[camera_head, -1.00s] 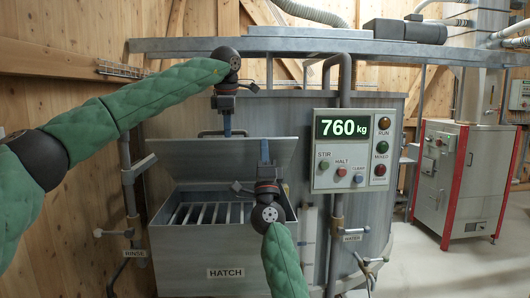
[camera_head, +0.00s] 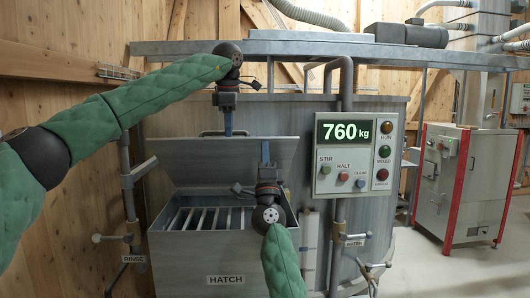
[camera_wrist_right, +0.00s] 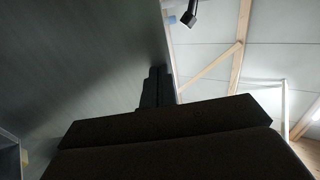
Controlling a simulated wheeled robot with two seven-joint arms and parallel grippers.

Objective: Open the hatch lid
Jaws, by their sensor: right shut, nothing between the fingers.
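The hatch lid (camera_head: 205,160) is a flat grey metal panel. It stands raised and tilted at the back of the hatch box (camera_head: 179,252), which is labelled HATCH and shows a bar grate (camera_head: 208,219) inside. My left gripper (camera_head: 228,130) points down at the lid's top edge, near a handle bar (camera_head: 207,133); I cannot tell whether it touches or is open. My right gripper (camera_head: 265,145) points up in front of the lid's inner face, shut and empty. In the right wrist view the lid (camera_wrist_right: 80,60) fills the left side, close to the dark fingers (camera_wrist_right: 157,87).
A control panel (camera_head: 327,186) reading 760 kg is close to the right of my right gripper. Pipes with valves (camera_head: 341,215) run below it, and a rinse pipe (camera_head: 127,185) stands left of the box. A metal rail (camera_head: 300,48) crosses above.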

